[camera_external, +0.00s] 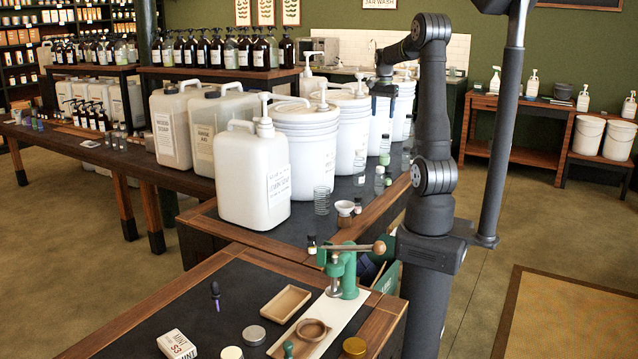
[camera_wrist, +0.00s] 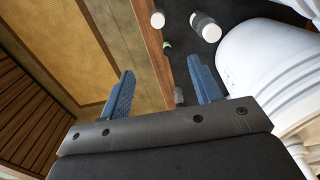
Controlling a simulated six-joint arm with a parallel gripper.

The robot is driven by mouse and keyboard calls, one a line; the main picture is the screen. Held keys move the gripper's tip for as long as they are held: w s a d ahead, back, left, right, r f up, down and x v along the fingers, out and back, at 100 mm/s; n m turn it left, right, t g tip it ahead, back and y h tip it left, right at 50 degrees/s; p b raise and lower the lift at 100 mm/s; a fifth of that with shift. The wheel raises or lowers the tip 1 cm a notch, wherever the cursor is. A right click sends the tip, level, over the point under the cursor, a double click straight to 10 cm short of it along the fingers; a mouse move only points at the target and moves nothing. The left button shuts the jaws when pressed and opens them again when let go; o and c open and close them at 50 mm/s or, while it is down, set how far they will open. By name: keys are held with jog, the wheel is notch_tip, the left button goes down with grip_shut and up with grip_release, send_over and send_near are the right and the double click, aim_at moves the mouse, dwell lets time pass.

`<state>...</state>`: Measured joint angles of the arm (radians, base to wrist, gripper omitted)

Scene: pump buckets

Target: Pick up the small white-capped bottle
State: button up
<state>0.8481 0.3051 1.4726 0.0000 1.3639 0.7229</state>
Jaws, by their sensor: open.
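My gripper (camera_wrist: 163,80) is open, with blue fingers spread wide and nothing between the tips. In the external view, my gripper (camera_external: 383,90) is raised beside the row of white buckets. In the wrist view, a small white-capped item (camera_wrist: 157,19) stands near the wooden edge, ahead of the fingers and apart from them. A larger clear bottle with a pale cap (camera_wrist: 207,28) is to its right. I cannot tell for sure which is the named bottle. In the external view, several small bottles (camera_external: 379,181) stand on the dark counter, right of the buckets.
A white bucket (camera_wrist: 262,65) is close to the right finger in the wrist view. A small green-capped item (camera_wrist: 167,46) and a grey item (camera_wrist: 179,96) lie near the wooden edge (camera_wrist: 153,50). Open floor (camera_wrist: 55,40) is left of that edge.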

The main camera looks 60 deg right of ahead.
send_near(380, 167)
jog(key=f, duration=0.5)
jog(key=shift+d+f, duration=0.2)
jog(key=shift+s+a+f, duration=0.1)
jog(key=shift+a+f, duration=0.05)
jog(key=shift+f, duration=1.2)
jog(key=shift+a+f, duration=0.1)
jog(key=shift+f, duration=1.25)
grip_shut()
